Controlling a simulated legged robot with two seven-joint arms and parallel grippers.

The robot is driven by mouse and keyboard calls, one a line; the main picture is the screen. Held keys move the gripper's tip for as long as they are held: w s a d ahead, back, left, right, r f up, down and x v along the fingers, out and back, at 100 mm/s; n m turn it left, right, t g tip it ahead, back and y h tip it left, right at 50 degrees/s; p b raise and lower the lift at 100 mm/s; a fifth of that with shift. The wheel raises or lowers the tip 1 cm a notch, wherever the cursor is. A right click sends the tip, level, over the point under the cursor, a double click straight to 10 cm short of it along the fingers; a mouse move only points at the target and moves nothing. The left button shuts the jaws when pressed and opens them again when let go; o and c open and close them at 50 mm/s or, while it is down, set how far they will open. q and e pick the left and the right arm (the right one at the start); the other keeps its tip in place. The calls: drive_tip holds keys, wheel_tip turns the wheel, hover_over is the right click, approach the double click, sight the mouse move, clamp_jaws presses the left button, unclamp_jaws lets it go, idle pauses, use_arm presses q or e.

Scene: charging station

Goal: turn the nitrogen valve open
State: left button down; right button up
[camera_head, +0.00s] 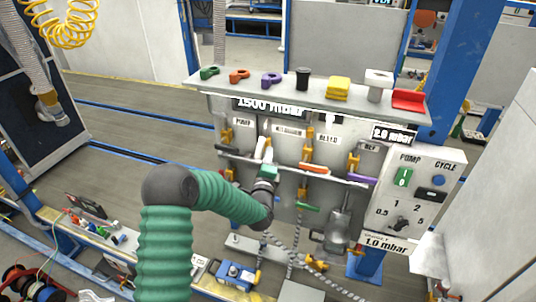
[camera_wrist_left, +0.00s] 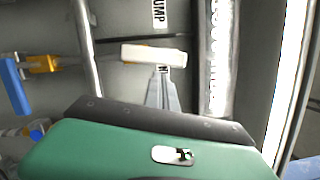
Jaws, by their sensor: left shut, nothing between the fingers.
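A white lever handle (camera_head: 260,147) stands upright on the panel between the PUMP and nitrogen labels; I take it for the nitrogen valve's. It also shows in the wrist view (camera_wrist_left: 153,54), with a yellow valve part (camera_wrist_left: 43,64) to its left. My left gripper (camera_head: 267,153) reaches the panel just right of this handle in the head view. In the wrist view its shut grey fingers (camera_wrist_left: 162,75) end at the handle's long side, very close; I cannot tell whether they touch. Nothing is held. My right gripper is not in view.
Other valves carry a blue handle (camera_wrist_left: 14,85), an orange handle (camera_head: 311,168), a purple handle (camera_head: 353,168) and a green handle (camera_head: 307,207). A shelf (camera_head: 222,84) with coloured parts overhangs the panel. A control box (camera_head: 412,205) stands to the right. Hoses hang below.

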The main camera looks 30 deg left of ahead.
use_arm(q)
drive_tip(key=n+b, duration=0.1)
drive_tip(key=a+r+n+b, duration=0.1)
drive_tip(key=n+g+b, duration=0.1)
drive_tip(key=b, duration=0.1)
drive_tip(key=shift+s+a+r+n, duration=0.2)
drive_tip(key=shift+a+n, duration=0.05)
drive_tip(key=shift+n, duration=0.05)
drive_tip(key=shift+w+a+f, duration=0.1)
